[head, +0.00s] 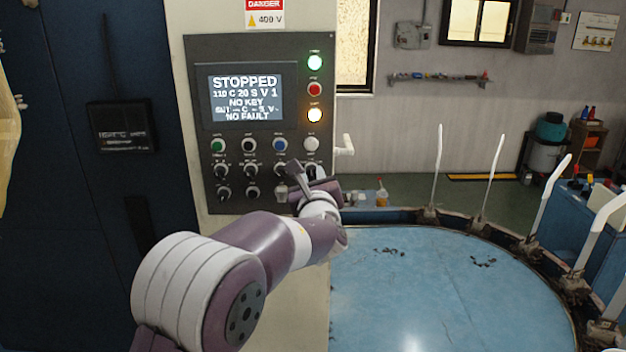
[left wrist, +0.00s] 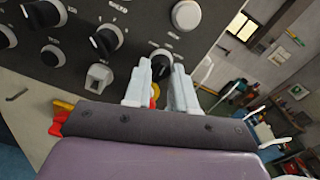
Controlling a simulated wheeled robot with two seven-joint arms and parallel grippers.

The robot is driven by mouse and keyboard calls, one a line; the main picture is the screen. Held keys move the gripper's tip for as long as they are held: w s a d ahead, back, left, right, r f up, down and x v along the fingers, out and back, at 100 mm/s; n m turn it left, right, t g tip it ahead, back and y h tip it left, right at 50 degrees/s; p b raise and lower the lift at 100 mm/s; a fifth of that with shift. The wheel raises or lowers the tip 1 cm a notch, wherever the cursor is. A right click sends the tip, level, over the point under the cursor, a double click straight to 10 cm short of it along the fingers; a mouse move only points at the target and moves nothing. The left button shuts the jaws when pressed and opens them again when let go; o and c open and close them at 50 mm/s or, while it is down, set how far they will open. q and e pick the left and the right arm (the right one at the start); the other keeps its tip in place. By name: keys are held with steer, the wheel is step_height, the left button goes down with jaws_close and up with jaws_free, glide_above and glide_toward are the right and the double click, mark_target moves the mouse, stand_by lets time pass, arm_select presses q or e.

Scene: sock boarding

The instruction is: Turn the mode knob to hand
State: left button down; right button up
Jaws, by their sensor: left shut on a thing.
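A dark control panel (head: 240,60) on a pale cabinet carries a screen (head: 245,97) reading STOPPED, NO KEY and NO FAULT. Below it are rows of buttons and black knobs. My left gripper (head: 308,178) is at the panel's lower right. In the left wrist view, my left gripper (left wrist: 162,76) has its two pale fingers on either side of a black knob (left wrist: 161,58) below a white button (left wrist: 186,15), shut on it. This is the rightmost knob of its row. Its label is too small to read. My right gripper is not in view.
Other knobs (left wrist: 106,40) and a pale square key switch (left wrist: 98,76) sit close left of the fingers. A white lever (head: 344,146) sticks out at the panel's right edge. A round blue table (head: 440,290) with upright white arms fills the lower right.

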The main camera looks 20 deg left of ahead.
arm_select(q)
steer(key=n+b, duration=0.6)
steer(key=b, duration=0.5)
steer(key=shift+f, duration=0.1)
steer(key=shift+r+n+b, duration=0.25)
steer(key=shift+n+b, duration=1.1)
steer(key=shift+n, duration=0.05)
steer(key=c, duration=1.2)
jaws_free()
steer(key=shift+o, duration=1.3)
steer(key=shift+s, duration=0.15)
steer(key=shift+s+a, duration=0.1)
